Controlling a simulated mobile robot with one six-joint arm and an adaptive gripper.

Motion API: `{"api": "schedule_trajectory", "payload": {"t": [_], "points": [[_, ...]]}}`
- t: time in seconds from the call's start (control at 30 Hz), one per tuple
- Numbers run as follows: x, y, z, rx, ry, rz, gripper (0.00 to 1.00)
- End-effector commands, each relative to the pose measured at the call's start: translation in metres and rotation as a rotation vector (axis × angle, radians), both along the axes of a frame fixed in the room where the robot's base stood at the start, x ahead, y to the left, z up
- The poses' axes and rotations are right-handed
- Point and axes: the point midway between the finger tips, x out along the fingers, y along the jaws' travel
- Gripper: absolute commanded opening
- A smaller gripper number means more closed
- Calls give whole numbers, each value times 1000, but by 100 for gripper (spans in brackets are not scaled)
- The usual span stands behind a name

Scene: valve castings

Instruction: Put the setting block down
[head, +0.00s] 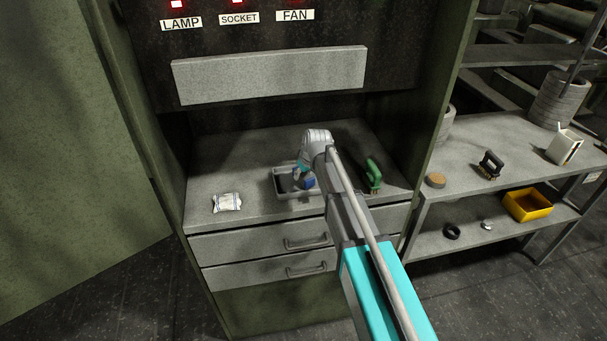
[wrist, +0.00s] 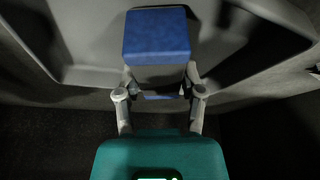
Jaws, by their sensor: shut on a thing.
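The setting block is a blue block (wrist: 157,36) at the top middle of the wrist view, between the fingers of my gripper (wrist: 158,85). My gripper is shut on it. In the head view my gripper (head: 303,178) is at the grey tray (head: 283,194) on the cabinet's worktop, and a bit of the blue block (head: 309,183) shows there, partly hidden by my arm. In the wrist view the tray's floor and wall lie behind the block. I cannot tell whether the block touches the tray.
A white packet (head: 226,202) lies left of the tray and a green-handled brush (head: 373,174) stands to its right. A light grey panel (head: 270,75) hangs above. A side shelf (head: 465,195) on the right holds a dark brush (head: 491,164) and a yellow bin (head: 528,204).

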Motion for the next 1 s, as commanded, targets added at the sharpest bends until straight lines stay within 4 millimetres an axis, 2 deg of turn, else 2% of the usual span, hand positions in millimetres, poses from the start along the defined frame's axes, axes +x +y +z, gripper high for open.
{"api": "schedule_trajectory", "payload": {"t": [0.87,0.9,1.0], "points": [[0,1,-4,0,-1,1,0],[0,1,-4,0,-1,1,57],[0,1,-4,0,-1,1,75]]}}
